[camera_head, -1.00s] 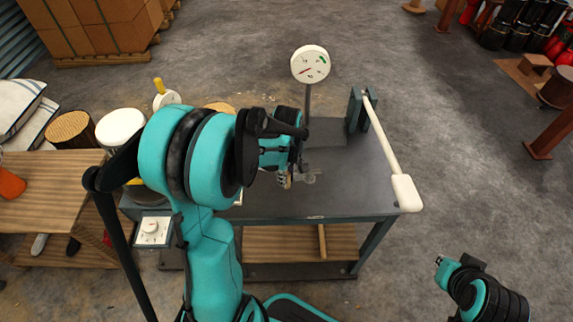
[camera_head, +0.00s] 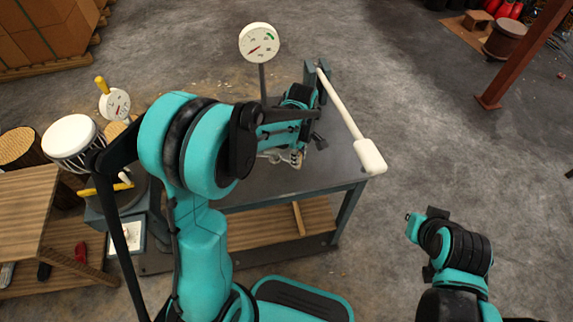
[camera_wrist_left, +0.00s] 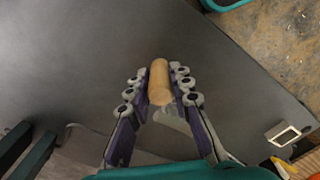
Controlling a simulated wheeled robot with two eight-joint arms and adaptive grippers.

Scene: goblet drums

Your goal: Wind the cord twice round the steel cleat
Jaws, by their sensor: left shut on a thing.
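My left gripper (camera_head: 291,158) is low over the grey bench top (camera_head: 247,192), partly hidden by its own arm in the head view. In the left wrist view its two fingers (camera_wrist_left: 160,86) are shut on a short, pale wooden cylinder (camera_wrist_left: 159,72), with the dark bench surface beneath. I cannot make out a cord in either view. No steel cleat can be clearly picked out; my left arm covers part of the bench. My right arm shows at the lower right of the head view, but no fingers of its gripper can be seen.
A round white dial (camera_head: 259,43) stands on a post behind the bench. A white-handled lever (camera_head: 345,120) slants along the bench's right side. A white-topped drum (camera_head: 70,138) and a wooden table (camera_head: 25,205) are at left. Floor to the right is open.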

